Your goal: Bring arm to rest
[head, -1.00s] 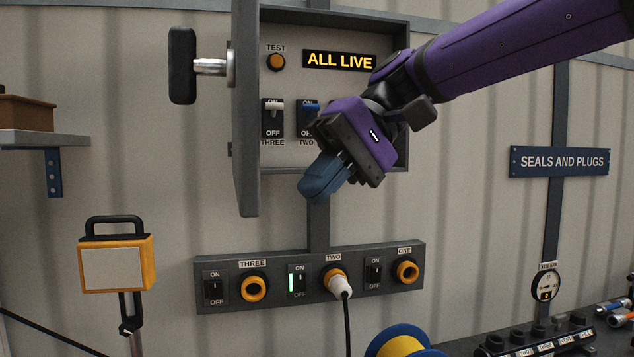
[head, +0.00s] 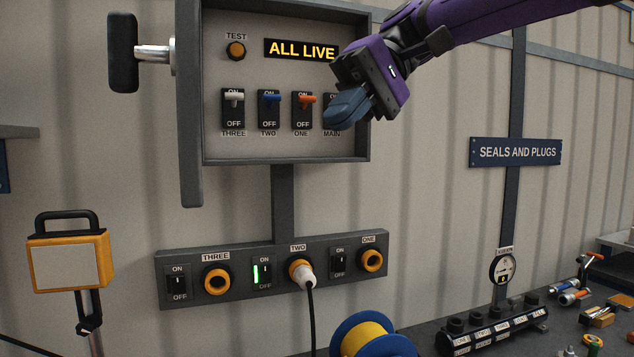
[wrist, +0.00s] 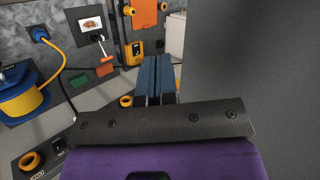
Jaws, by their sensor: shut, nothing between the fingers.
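My gripper (head: 347,108) is in front of the lower right of the open breaker panel (head: 222,151), its blue fingers together and empty. It hides most of the MAIN switch. In the wrist view the blue fingers (wrist: 153,80) show side by side above the dark gripper body. The panel's display (head: 300,50) reads ALL LIVE. The levers of switches THREE (head: 233,97), TWO (head: 268,98) and ONE (head: 305,100) are up at ON.
A socket strip (head: 330,282) below the panel has a white plug (head: 305,277) in socket TWO, with a green light lit beside it. A work lamp (head: 70,262) stands left. A blue-yellow reel (head: 370,340) and a gauge (head: 503,269) are lower right.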

